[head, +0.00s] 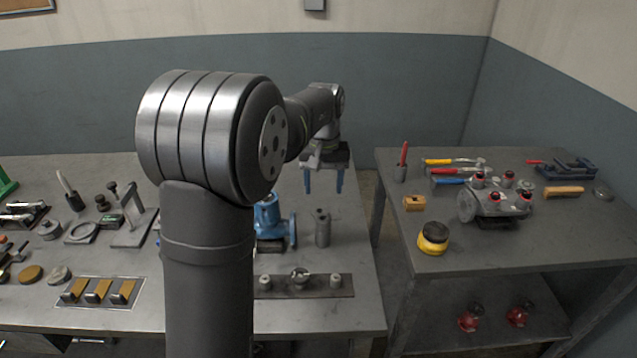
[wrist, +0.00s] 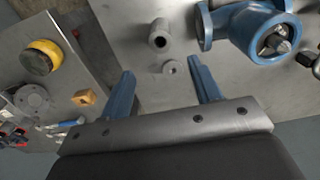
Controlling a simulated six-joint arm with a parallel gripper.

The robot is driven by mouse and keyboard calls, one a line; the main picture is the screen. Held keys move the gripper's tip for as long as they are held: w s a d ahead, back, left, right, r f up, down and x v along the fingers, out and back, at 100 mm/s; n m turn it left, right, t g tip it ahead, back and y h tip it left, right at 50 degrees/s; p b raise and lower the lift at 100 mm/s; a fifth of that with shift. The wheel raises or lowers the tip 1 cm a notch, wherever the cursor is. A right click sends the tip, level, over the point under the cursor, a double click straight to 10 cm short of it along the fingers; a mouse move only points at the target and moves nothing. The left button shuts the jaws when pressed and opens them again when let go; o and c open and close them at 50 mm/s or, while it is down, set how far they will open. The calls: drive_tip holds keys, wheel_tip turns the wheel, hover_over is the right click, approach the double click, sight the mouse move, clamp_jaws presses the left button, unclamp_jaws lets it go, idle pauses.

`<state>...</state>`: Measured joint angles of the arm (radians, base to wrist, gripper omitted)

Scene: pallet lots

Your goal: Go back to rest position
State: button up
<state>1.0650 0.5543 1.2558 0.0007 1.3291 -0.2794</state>
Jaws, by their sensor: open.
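My gripper (head: 324,180) has two blue fingers and hangs above the far right part of the left table in the head view. In the wrist view my gripper (wrist: 163,84) is open, with nothing between its fingers. Below it on the table are a grey cylinder (head: 322,228) and a blue pump-like part (head: 271,222), partly hidden by my arm. In the wrist view the grey cylinder (wrist: 159,34) and the blue part (wrist: 254,33) lie beyond the fingertips, apart from them.
A plate with several metal parts (head: 340,286) lies near the left table's front. A gap separates the right table (head: 390,180), which holds a grey housing (head: 480,204), a yellow-black round part (head: 433,238) and several tools. The left table's left side is crowded.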

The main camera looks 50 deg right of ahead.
sight(323, 218)
wheel_tip(323, 218, down, 12)
drive_tip(key=shift+r, duration=0.1)
drive_tip(key=shift+d+r, duration=0.1)
drive_tip(key=shift+r, duration=1.65)
drive_tip(key=shift+f, duration=0.1)
